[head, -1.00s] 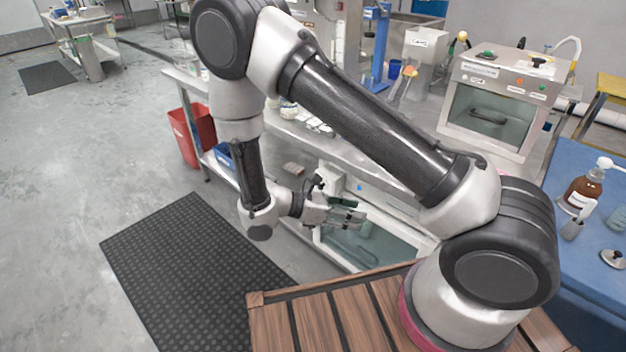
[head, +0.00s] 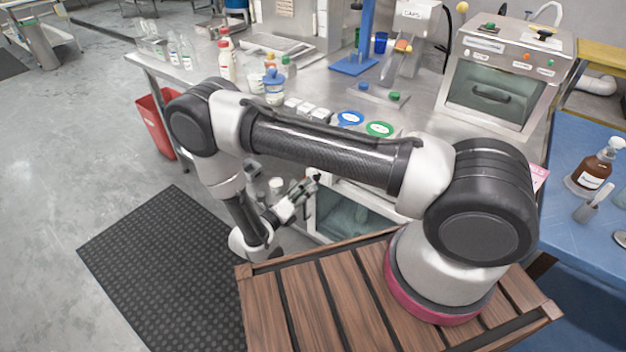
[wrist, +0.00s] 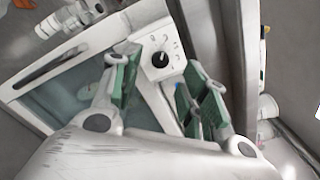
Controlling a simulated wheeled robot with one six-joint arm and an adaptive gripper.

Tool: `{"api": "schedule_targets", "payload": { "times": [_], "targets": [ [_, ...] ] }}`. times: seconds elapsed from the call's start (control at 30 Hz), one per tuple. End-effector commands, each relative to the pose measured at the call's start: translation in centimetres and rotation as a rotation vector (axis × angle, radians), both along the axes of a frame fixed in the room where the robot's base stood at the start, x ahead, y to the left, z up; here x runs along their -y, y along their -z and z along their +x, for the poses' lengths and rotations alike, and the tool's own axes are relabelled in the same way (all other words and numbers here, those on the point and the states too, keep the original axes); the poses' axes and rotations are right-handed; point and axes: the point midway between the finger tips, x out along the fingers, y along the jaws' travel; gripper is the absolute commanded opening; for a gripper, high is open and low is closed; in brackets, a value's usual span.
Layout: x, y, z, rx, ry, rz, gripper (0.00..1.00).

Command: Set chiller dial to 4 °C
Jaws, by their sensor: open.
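The chiller (head: 350,214) is a white box with a glass front, set under the steel bench; my arm hides part of it. In the wrist view its glass door (wrist: 75,95) fills the left. Its black dial (wrist: 160,59) sits on a white panel with small markings around it, too small to read, so I cannot tell its setting. My gripper (wrist: 162,62) is open, with green pads on either side of the dial in the picture. It looks empty and apart from the dial. In the head view my gripper (head: 305,187) is in front of the chiller's upper left.
The steel bench (head: 200,85) above carries bottles, containers and blue and green round lids. A glass-fronted cabinet (head: 490,90) stands at its right. A red bin (head: 155,125) is at the left. A black mat (head: 160,265) lies on open floor.

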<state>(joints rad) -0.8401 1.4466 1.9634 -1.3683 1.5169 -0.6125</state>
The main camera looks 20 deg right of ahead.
Motion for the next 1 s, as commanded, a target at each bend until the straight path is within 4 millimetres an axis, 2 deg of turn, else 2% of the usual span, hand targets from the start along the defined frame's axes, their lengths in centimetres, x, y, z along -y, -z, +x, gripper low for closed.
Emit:
{"api": "schedule_targets", "payload": {
  "times": [0.1,0.3,0.67,0.9,1.0],
  "targets": [
    [1.9,0.0,1.3,-0.001,0.006,0.001,0.44],
    [4.0,0.0,2.8,0.001,0.005,0.001,0.44],
    [4.5,0.0,3.2,0.002,0.002,0.003,0.44],
    [4.5,0.0,3.2,0.002,0.002,0.003,0.00],
    [4.5,0.0,3.2,0.002,0.002,0.003,0.00]
  ]
}}
